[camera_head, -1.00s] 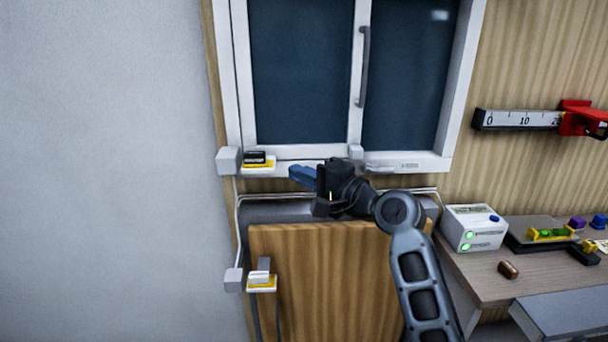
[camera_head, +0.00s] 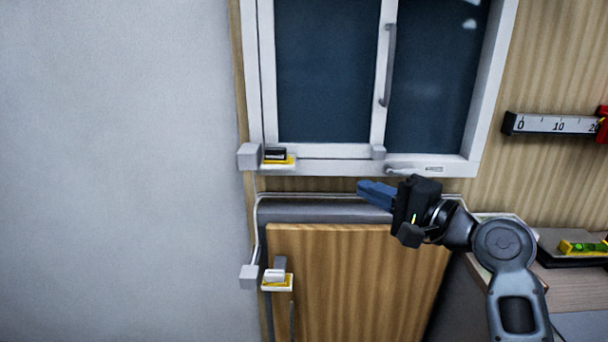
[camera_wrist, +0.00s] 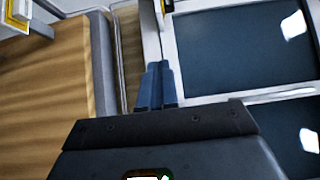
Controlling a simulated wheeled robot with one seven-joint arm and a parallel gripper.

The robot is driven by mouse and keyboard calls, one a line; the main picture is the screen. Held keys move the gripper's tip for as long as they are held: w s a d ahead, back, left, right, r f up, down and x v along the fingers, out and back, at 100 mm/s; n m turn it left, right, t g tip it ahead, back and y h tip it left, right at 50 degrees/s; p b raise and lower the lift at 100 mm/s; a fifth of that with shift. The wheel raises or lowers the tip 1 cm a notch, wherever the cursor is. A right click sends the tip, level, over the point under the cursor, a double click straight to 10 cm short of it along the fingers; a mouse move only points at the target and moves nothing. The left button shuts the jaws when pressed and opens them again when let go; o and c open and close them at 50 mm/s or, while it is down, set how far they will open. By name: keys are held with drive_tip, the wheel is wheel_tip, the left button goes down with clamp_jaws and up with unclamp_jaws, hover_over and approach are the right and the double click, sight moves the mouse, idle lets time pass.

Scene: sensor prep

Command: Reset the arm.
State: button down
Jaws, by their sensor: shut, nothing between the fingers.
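My gripper (camera_head: 364,189) is in front of the wall, just below the window sill and above the top edge of a wooden panel. Its blue fingers are together and point left, with nothing between them. In the wrist view the two blue fingers (camera_wrist: 157,84) lie side by side at the centre. My arm comes in from the lower right and is bent at the elbow.
A white-framed window (camera_head: 468,166) is behind and above. A black piece on a yellow mount (camera_head: 276,161) sits at the sill's left. The wooden panel (camera_head: 350,285) carries a white and yellow fitting (camera_head: 277,282). A scale bar (camera_head: 550,125) and desk (camera_head: 572,283) are right.

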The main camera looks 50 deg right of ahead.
drive_tip(key=s+a+f+n+g+h, duration=0.25)
drive_tip(key=s+a+f+n, duration=0.4)
drive_tip(key=a+f, duration=0.7)
drive_tip(key=s+a+n+y, duration=0.2)
drive_tip(key=s+a+n, duration=0.3)
drive_tip(key=s, duration=0.4)
drive_tip(key=s+a+n+y, duration=0.2)
drive_tip(key=s+a+n, duration=0.3)
drive_tip(key=s, duration=0.5)
drive_tip(key=shift+a+f+n+g, duration=0.25)
drive_tip(key=shift+f+n+g, duration=0.15)
drive_tip(key=shift+n, duration=0.85)
drive_tip(key=shift+d, duration=0.1)
